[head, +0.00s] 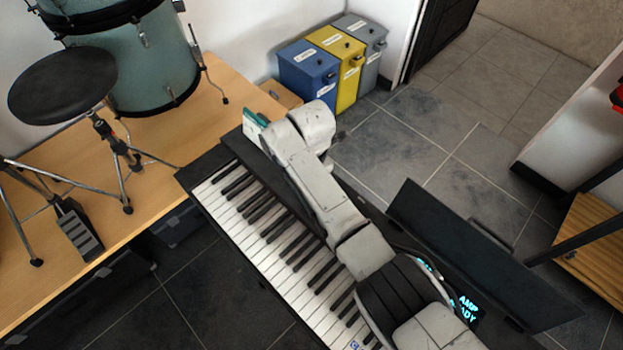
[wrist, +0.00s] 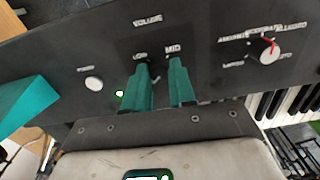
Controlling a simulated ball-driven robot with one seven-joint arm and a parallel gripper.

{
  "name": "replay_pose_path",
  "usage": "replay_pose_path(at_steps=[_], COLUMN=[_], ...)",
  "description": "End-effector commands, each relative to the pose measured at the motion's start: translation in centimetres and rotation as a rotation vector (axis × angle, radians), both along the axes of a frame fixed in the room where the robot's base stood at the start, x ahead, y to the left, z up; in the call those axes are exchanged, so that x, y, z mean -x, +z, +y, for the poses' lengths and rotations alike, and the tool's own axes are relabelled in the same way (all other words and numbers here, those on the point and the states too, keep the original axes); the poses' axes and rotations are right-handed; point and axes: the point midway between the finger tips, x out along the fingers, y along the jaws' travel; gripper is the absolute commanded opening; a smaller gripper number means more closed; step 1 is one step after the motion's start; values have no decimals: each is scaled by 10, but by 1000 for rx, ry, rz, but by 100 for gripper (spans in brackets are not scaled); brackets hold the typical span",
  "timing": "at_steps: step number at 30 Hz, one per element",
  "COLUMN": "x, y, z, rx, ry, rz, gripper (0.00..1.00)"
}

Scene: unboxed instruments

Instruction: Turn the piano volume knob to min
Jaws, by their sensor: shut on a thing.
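The black piano (head: 205,168) stands along the table edge in the head view. Its control panel (wrist: 210,60) fills the upper part of the wrist view, with a VOLUME label (wrist: 148,20) and a MID mark (wrist: 173,48). My gripper (wrist: 161,84) has its two teal fingers just below these labels, with a narrow space between them. They are shut on the volume knob, which the fingers hide, so its setting cannot be read. In the head view my arm covers the gripper.
A dial with a red pointer (wrist: 268,52) is right of my gripper, and a white button (wrist: 93,83) is to its left. A teal block (wrist: 28,103) lies farther left. The keys (head: 270,240) run along the piano's front. A drum stool (head: 62,85) stands on the table.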

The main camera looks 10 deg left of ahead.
Motion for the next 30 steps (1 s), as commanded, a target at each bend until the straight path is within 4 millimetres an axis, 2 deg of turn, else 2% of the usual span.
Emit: replay_pose_path(at_steps=[20, 21, 27, 30], x=[-1, -1, -1, 0], y=[2, 2, 1, 1], z=[1, 1, 1, 1], rx=[-2, -2, -1, 0], ry=[59, 59, 58, 57], rz=[-4, -4, -2, -1], gripper=[0, 29, 48, 50])
